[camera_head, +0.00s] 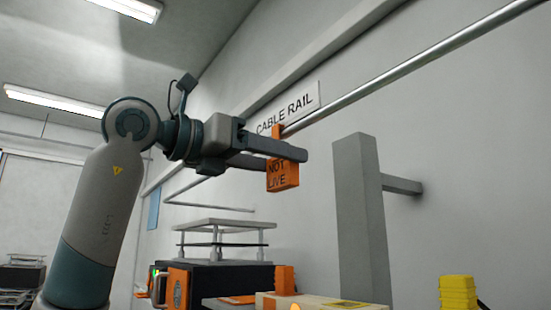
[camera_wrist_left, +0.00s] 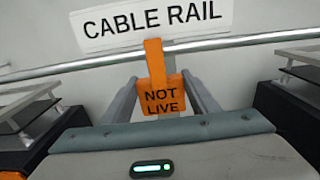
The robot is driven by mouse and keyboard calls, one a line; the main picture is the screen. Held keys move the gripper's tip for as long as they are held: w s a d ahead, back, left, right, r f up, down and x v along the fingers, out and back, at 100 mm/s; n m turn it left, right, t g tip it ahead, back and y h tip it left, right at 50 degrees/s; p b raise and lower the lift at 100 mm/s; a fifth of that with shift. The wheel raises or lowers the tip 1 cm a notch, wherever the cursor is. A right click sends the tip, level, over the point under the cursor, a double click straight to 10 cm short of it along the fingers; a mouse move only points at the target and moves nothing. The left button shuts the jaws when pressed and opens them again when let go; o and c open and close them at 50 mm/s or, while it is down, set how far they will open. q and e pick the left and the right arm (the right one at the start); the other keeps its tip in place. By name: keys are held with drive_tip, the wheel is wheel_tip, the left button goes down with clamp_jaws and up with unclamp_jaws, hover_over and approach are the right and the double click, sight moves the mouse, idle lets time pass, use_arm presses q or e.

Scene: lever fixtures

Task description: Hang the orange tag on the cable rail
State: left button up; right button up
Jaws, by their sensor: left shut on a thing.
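The orange tag (camera_head: 283,174) reads "NOT LIVE" and hangs upright between the fingers of my left gripper (camera_head: 286,156), which is shut on it. In the left wrist view the tag (camera_wrist_left: 162,97) sits between the two grey fingers (camera_wrist_left: 162,88). Its narrow upper strap crosses in front of the cable rail (camera_head: 400,66), a thin metal bar along the wall. The rail also shows in the left wrist view (camera_wrist_left: 240,41). I cannot tell whether the strap hooks over the rail or is only in front of it. My right gripper is not in view.
A white "CABLE RAIL" sign (camera_head: 289,108) is on the wall behind the rail. A grey post (camera_head: 361,220) stands right of the tag. Below are a black-and-orange case (camera_head: 215,282), a tiered rack (camera_head: 224,228), a cardboard box (camera_head: 330,301) and yellow blocks (camera_head: 457,292).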

use_arm(q)
drive_tip(key=o, duration=1.1)
drive_tip(key=shift+s, duration=0.1)
drive_tip(key=shift+s+a+f+b, duration=0.1)
drive_tip(key=shift+s+a+b, duration=0.1)
drive_tip(key=shift+a+b, duration=0.2)
drive_tip(key=b+v, duration=0.7)
drive_tip(key=v, duration=0.9)
drive_tip(key=shift+s+a, duration=0.2)
